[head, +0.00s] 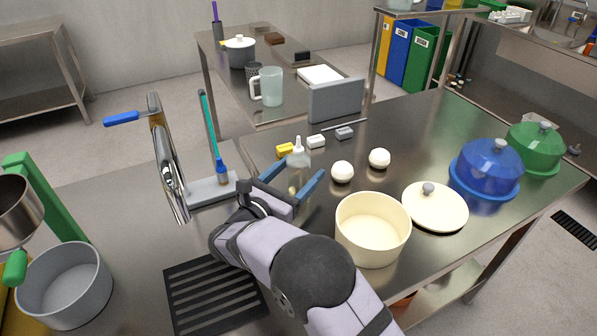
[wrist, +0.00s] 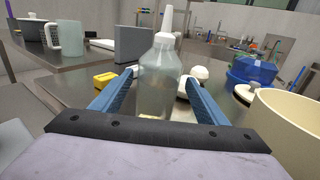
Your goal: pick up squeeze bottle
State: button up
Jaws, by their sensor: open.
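The squeeze bottle (head: 300,161) is clear with a white nozzle cap and stands upright on the steel table, near its left edge. In the wrist view the bottle (wrist: 160,75) stands straight ahead, between the two blue fingers. My gripper (head: 297,180) is open, its fingers spread to either side of the bottle; it also shows in the wrist view (wrist: 160,88). I cannot tell whether either finger touches the bottle. The lower part of the bottle is partly hidden by the gripper in the head view.
A cream pot (head: 372,252) stands right of my gripper, with its lid (head: 435,208) beyond. Blue (head: 487,168) and green (head: 533,148) domed covers stand at right. A grey panel (head: 336,100) stands behind.

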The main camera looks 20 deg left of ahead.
jog(key=shift+p+x, duration=0.4)
jog(key=shift+x, duration=1.65)
jog(key=shift+a+r, duration=0.1)
jog(key=shift+a, duration=0.05)
jog(key=c, duration=0.9)
jog(key=shift+r, duration=0.15)
jog(key=r+p+v, duration=0.1)
jog(key=v, duration=0.9)
jog(key=r+p+v, duration=0.1)
jog(key=p+v, duration=0.1)
jog(key=v, duration=0.9)
jog(key=r+p+v, duration=0.1)
jog(key=p+v, duration=0.1)
jog(key=v, duration=0.9)
jog(key=shift+r, duration=0.15)
